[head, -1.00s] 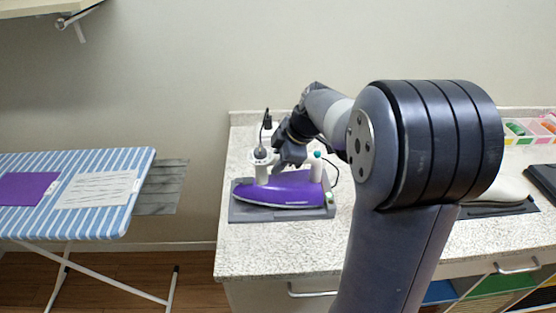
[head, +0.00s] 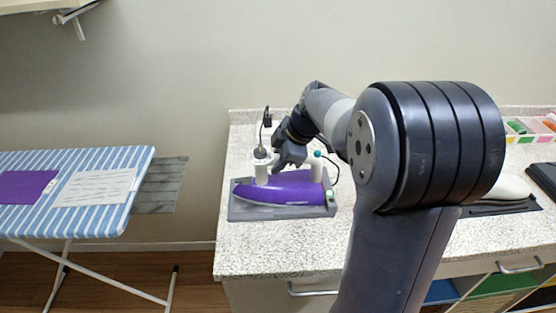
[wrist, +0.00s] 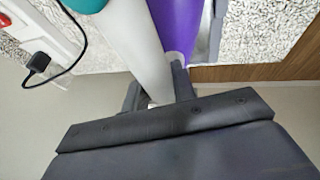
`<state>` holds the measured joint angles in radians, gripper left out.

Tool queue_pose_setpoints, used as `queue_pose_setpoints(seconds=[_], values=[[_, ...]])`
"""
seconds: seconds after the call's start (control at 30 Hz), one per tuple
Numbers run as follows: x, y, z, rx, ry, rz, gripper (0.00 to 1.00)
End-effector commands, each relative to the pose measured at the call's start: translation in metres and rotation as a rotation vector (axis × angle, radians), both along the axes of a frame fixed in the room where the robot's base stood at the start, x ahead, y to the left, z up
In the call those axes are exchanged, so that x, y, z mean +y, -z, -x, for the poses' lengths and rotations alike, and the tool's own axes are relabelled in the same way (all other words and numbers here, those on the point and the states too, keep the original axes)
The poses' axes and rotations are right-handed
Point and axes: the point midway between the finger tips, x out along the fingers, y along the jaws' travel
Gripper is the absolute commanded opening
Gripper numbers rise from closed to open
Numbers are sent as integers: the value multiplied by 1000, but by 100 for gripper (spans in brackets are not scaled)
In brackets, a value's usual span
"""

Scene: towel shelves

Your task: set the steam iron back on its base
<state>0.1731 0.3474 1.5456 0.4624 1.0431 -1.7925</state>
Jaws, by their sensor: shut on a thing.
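The steam iron (head: 285,187) is purple with a white handle, and it sits on its grey base (head: 282,212) on the speckled counter. In the head view the iron looks level, its pointed end to the left. My gripper (head: 289,160) is over the iron at the handle. In the wrist view my gripper (wrist: 158,97) is shut on the white handle (wrist: 137,45), with a dark finger on each side. The purple body (wrist: 176,28) shows beyond it. The contact between the iron's underside and the base is too small to tell.
A black plug and cord (wrist: 40,63) lie beside the iron. A striped ironing board (head: 110,210) with a purple cloth (head: 25,186) stands to the left, across a gap. My arm hides the counter's middle. A tray of colourful items (head: 525,130) is at the far right.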

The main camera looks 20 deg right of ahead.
Motion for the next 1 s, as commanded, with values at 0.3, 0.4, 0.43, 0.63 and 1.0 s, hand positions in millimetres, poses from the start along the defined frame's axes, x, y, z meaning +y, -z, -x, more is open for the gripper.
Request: queue_pose_setpoints(seconds=[0.3,0.4,0.43,0.63,1.0], values=[[0,-2,-1,-5,1,0,0],[0,-2,-1,-5,1,0,32],[0,-2,-1,-4,0,0,34],[0,-1,0,-2,0,0,51],[0,1,0,2,-1,0,68]])
